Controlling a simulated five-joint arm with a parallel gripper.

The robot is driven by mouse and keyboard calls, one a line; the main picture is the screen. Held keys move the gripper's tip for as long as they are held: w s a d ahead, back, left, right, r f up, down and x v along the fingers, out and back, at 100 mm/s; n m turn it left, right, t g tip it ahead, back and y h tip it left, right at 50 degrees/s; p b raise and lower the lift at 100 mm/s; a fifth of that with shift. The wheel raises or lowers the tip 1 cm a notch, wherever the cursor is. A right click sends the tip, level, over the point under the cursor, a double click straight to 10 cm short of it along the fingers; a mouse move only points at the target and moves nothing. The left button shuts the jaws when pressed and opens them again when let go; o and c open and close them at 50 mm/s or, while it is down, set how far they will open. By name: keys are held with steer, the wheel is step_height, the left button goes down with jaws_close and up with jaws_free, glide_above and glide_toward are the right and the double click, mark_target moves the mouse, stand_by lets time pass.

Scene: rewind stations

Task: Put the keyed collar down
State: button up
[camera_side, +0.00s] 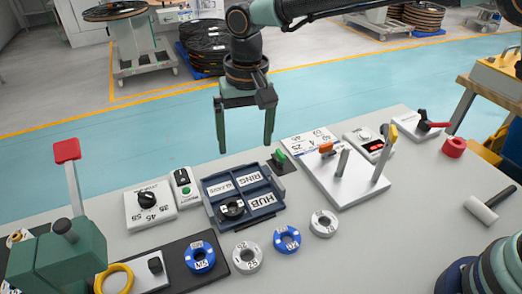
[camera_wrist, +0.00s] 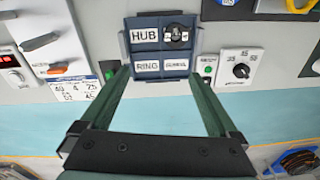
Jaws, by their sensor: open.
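A dark round collar (camera_side: 232,208) lies in one compartment of the blue divided tray (camera_side: 211,216). It also shows in the wrist view (camera_wrist: 177,36), in the compartment beside the HUB label; its key is too small to make out. The other compartments show labels, including HUB and RING, and hold no parts that I see. My gripper (camera_side: 244,147) hangs above and behind the tray, fingers pointing down. Its fingers are wide apart with nothing between them. In the wrist view my gripper (camera_wrist: 166,78) is apart from the tray (camera_wrist: 162,78) and the collar.
Blue and white rings (camera_side: 287,240) lie in front of the tray. A dial box (camera_side: 150,206) and a green machine (camera_side: 58,258) stand left.

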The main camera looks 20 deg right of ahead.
steer(key=s+d+r+t, duration=0.1)
steer(key=s+d+r, duration=0.1)
steer(key=d+r, duration=0.45)
steer(key=s+d+r+t, duration=0.1)
steer(key=d+r, duration=0.2)
steer(key=d, duration=0.6)
steer(key=s+d+f+n+t, duration=0.1)
steer(key=s+d+t, duration=0.2)
steer(key=s+d, duration=0.7)
steer(key=d, duration=0.3)
steer(key=shift+s+f+n, duration=0.25)
steer(key=shift+s+n, duration=0.05)
steer(key=shift+s, duration=0.05)
